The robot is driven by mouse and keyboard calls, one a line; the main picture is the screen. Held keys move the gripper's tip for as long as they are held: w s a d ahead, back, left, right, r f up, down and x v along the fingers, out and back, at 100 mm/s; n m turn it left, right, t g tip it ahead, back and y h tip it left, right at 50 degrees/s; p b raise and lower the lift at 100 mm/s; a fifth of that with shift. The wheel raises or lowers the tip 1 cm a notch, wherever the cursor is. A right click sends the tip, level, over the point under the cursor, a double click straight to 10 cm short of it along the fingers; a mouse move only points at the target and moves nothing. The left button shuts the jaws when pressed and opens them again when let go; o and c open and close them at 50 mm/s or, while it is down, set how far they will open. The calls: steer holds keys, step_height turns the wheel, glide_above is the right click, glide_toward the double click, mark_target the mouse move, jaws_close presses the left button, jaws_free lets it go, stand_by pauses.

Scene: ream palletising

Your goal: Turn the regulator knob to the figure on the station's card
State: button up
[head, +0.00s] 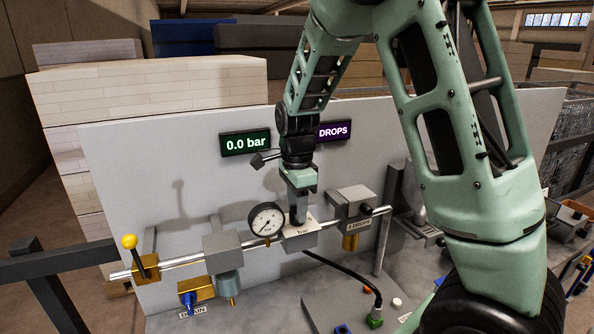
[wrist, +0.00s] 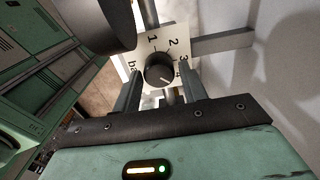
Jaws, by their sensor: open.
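The regulator knob (wrist: 158,70) is a black round knob on a white scale plate (wrist: 150,45) marked 1, 2, 3, 4 and part of "bar". A pale mark on the knob points toward the lower right; its exact reading is unclear. My gripper (wrist: 159,80) is open, one finger on each side of the knob; I cannot tell if they touch it. In the head view my gripper (head: 298,218) hangs down over the scale plate (head: 300,230) and hides the knob. A round gauge (head: 267,220) stands left of it. A green display (head: 246,142) reads 0.0 bar.
A purple sign (head: 334,131) reading DROPS is partly hidden by my arm. The grey back panel (head: 130,180) stands close behind.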

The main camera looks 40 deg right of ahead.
step_height(320, 180, up, 16)
steer(key=b, duration=0.2)
stand_by(0.5)
steer(key=s+a+f+n+b, duration=0.2)
steer(key=s+a+f+n, duration=0.3)
steer(key=a+n, duration=0.3)
steer(key=s+a+f+n+b, duration=0.1)
steer(key=s+a+f+n, duration=0.4)
steer(key=a, duration=0.5)
steer(key=s+a+f+n+b, duration=0.1)
steer(key=s+a+f+n, duration=0.2)
steer(key=s+f+n, duration=0.2)
steer(key=s+a+f+n, duration=0.3)
steer(key=s+f+n, duration=0.2)
steer(key=s+n, duration=0.4)
steer(key=shift+s+a+n+y+b, duration=0.2)
steer(key=shift+a+n+y+b, duration=0.15)
steer(key=shift+n, duration=0.65)
